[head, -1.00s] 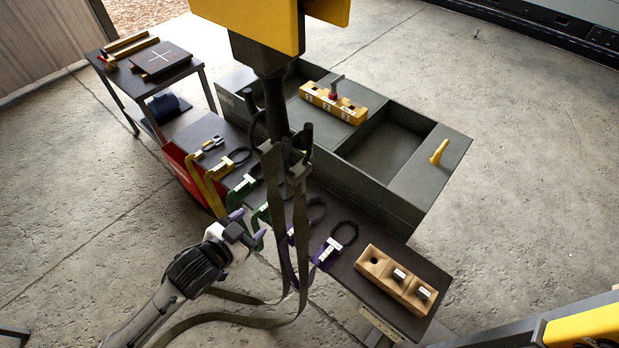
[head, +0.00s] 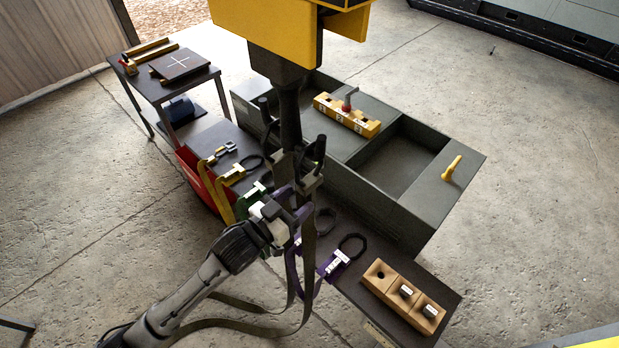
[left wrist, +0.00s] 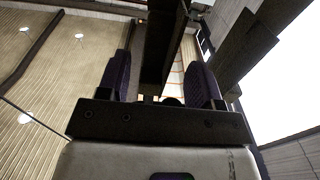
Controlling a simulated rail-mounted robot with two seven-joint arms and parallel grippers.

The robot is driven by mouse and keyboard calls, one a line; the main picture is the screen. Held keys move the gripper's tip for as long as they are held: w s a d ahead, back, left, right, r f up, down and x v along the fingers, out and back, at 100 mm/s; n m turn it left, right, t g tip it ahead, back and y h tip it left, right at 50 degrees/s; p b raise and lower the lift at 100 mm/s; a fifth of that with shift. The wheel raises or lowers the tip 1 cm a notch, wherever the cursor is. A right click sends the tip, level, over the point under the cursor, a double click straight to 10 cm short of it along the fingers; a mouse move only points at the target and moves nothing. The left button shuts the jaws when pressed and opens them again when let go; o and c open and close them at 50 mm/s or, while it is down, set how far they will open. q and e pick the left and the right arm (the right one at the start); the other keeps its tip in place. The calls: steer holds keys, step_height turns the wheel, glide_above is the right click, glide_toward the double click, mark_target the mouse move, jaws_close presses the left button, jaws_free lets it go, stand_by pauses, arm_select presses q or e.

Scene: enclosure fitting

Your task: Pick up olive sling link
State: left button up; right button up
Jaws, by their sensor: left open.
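Olive sling straps (head: 309,245) hang in loops from a dark hook assembly (head: 290,125) below a yellow hoist body (head: 265,32). The olive sling link at the strap's top is partly hidden by the hook and my gripper, and I cannot make out its outline. My left gripper (head: 290,204), with purple finger pads, is at the upper part of the straps, just below the hooks. In the left wrist view the open left gripper (left wrist: 163,85) has a dark upright bar showing between and beyond its pads. Contact is not visible. My right gripper is not in view.
Yellow, green and purple slings with links lie along the dark bench edge (head: 215,140). A wooden block with sockets (head: 400,297) is at the bench's right end. A grey tray (head: 400,170) holds a yellow block (head: 345,115). A side table (head: 165,85) stands at left.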

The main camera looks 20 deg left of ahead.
mark_target(307, 194)
arm_select(q)
steer(key=shift+x, duration=3)
steer(key=shift+s+d, duration=0.1)
steer(key=shift+d, duration=0.05)
jaws_close()
